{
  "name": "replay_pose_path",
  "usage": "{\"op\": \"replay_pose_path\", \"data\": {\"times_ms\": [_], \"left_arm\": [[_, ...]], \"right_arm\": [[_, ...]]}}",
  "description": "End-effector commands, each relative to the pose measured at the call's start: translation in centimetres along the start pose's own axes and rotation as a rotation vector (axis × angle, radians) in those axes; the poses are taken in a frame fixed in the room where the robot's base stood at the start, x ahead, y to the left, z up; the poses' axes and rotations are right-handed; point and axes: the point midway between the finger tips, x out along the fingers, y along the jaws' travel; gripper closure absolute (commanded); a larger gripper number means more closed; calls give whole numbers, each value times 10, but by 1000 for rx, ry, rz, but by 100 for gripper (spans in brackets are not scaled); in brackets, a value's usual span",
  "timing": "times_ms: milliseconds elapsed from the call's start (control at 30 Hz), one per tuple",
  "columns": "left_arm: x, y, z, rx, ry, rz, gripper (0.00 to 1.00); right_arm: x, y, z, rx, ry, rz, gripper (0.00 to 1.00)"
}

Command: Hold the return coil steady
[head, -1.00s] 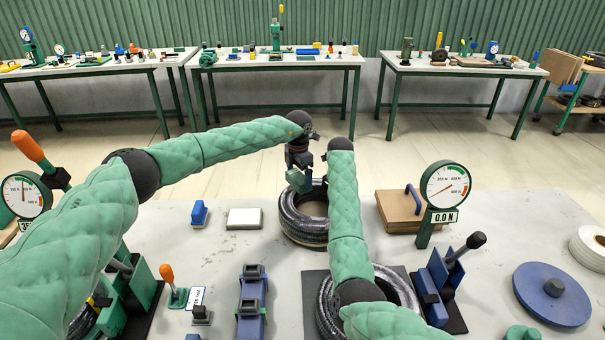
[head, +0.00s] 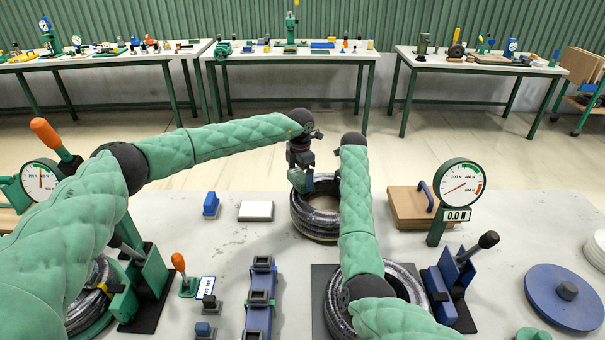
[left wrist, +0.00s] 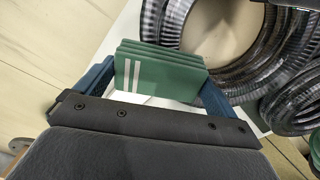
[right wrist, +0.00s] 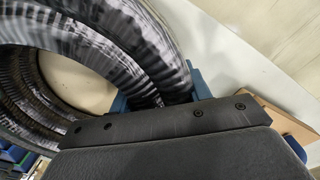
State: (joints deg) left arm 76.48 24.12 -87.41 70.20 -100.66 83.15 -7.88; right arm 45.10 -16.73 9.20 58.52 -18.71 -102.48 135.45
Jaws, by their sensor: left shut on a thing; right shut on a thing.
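The far coil (head: 312,226) of dark ribbed hose lies flat on the table; no label shows which coil is the return coil. My left gripper (head: 300,182) is at its left rear edge, shut on a green stack of plates with two white stripes (left wrist: 155,75). In the left wrist view the coil (left wrist: 185,20) curves close behind this stack; I cannot tell if they touch. My right gripper (right wrist: 160,92) is shut on the hose of a coil (right wrist: 110,45). In the head view that gripper is hidden behind my right forearm, at the far coil's right side.
A second coil (head: 405,275) lies under my right arm, and another (head: 82,305) sits in a green stand at left. A dial gauge (head: 460,187) reading 0.0 N, a wooden board (head: 408,207) and a blue disc (head: 550,305) stand at right. A white block (head: 256,211) lies left.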

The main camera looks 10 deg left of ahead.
Motion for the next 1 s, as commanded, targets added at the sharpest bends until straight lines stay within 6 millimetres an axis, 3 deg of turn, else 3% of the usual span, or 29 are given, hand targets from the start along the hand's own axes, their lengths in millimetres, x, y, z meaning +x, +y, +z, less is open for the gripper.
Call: {"op": "replay_pose_path", "data": {"times_ms": [333,1000], "left_arm": [[-4,0,-1,-1,3,-1,23],[-58,0,0,-1,-1,0,23]], "right_arm": [[-1,-1,0,2,0,-2,100],[-1,-1,0,1,0,-2,100]]}}
